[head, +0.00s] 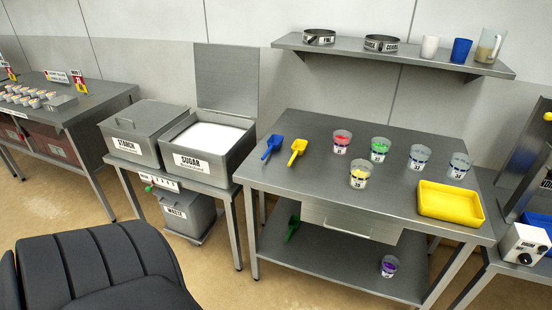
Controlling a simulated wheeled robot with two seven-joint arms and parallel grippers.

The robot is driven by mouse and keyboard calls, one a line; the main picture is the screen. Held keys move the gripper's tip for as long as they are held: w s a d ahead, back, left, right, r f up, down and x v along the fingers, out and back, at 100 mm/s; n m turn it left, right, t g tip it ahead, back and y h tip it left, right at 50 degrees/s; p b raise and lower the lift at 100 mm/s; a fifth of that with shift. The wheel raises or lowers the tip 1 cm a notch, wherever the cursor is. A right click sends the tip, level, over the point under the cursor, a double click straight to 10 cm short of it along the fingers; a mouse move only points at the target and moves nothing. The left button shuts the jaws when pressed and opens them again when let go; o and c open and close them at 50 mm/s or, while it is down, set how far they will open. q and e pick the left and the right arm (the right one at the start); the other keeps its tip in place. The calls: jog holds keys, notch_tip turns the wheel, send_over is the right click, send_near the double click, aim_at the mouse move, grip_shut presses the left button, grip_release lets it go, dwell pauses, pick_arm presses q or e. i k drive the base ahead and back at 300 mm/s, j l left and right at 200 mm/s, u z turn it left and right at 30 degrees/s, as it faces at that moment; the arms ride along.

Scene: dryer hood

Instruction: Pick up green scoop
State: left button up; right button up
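The green scoop (293,226) is on the lower shelf of the middle steel table, near its left end. Neither of my grippers shows in the head view.
The steel table (321,190) holds several labelled cups and a yellow tray (450,203); a drawer (350,222) hangs beneath. A purple-filled cup (389,266) stands on the lower shelf (330,262).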

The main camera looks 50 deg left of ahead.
aim_at(293, 224)
jog(key=u, duration=1.3)
